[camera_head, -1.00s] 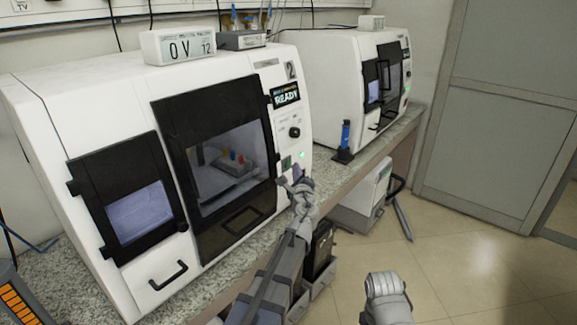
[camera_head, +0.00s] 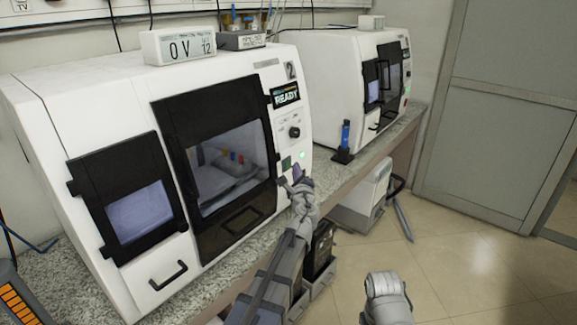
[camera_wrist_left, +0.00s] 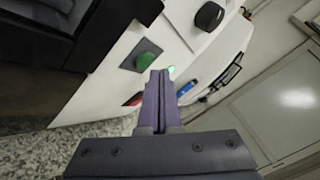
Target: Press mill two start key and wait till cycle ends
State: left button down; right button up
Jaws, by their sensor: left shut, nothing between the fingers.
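Mill two is the near white machine (camera_head: 110,88), marked 2, with black doors and a display (camera_head: 286,95) reading READY. Its green square key (camera_head: 286,163) sits low on the right panel and is also in the left wrist view (camera_wrist_left: 148,61). My left gripper (camera_head: 291,182) is shut and empty, just below the green key in the head view. In the left wrist view its fingertips (camera_wrist_left: 160,74) are close by the key; I cannot tell whether they touch. They partly cover a red key (camera_wrist_left: 133,99). My right gripper does not show.
A black knob (camera_head: 295,132) is above the keys. A second white machine (camera_head: 328,85) stands farther right on the speckled counter (camera_head: 375,157). Bins sit under the counter. The floor at right is clear.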

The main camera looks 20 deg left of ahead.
pick_arm(q)
jog(key=shift+a, duration=0.15)
dwell(0.6)
jog(key=shift+w+a, duration=0.15)
jog(key=shift+a, duration=0.15)
jog(key=shift+w+a, duration=0.15)
jog(key=shift+a, duration=0.15)
dwell(0.9)
jog(key=shift+d, duration=0.1)
jog(key=shift+s+d, duration=0.3)
jog(key=shift+d, duration=0.3)
jog(key=d, duration=0.1)
jog(key=s+d, duration=0.1)
jog(key=d, duration=0.2)
jog(key=shift+s+d+r, duration=0.1)
jog(key=shift+s+d, duration=0.25)
dwell(0.6)
